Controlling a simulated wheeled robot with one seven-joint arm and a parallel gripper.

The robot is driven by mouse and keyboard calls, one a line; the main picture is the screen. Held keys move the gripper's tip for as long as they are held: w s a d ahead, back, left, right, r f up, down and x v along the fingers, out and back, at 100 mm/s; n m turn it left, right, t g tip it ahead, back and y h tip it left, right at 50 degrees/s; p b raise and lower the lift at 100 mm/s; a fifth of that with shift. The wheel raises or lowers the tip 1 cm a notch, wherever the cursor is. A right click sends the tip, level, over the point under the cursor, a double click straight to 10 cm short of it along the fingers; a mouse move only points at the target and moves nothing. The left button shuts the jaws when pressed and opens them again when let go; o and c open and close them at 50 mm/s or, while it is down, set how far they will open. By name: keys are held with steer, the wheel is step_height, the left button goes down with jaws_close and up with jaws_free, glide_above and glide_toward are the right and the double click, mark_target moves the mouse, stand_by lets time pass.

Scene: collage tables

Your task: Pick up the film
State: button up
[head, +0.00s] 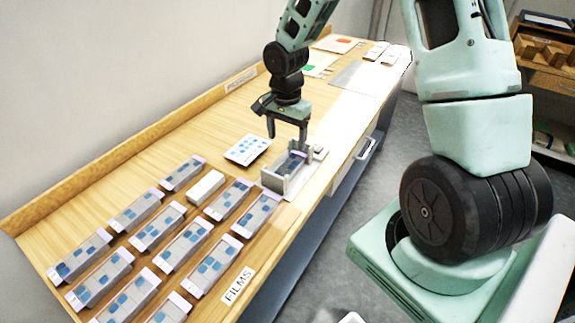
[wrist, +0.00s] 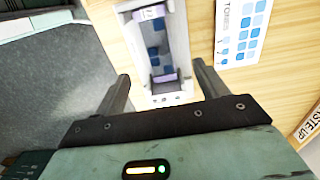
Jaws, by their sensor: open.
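A film (head: 291,163), a clear strip with blue squares and lilac ends, lies in a light grey open-topped holder (head: 273,182) near the table's front edge. In the wrist view the film (wrist: 156,45) sits between the holder's side walls (wrist: 183,40), with a small printed mark on its far lilac end. My gripper (head: 287,140) is open, pointing down just above the holder. In the wrist view its two fingers (wrist: 160,82) are spread to either side of the holder's near end, with nothing between them held. Part of the film is hidden by the holder wall in the head view.
Several similar films (head: 180,245) lie in rows on the wooden table at left, around a white block (head: 206,188) and a FILMS label (head: 238,286). A card with blue squares (head: 247,149) lies beside the holder. A raised wooden edge (head: 130,148) runs along the wall.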

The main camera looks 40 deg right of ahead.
mark_target(289, 166)
steer(key=f, duration=0.5)
steer(key=f+p, duration=0.1)
steer(key=f, duration=0.2)
steer(key=shift+s+d+f, duration=0.1)
steer(key=shift+s+d, duration=0.05)
steer(key=shift+d, duration=0.1)
steer(key=c, duration=1)
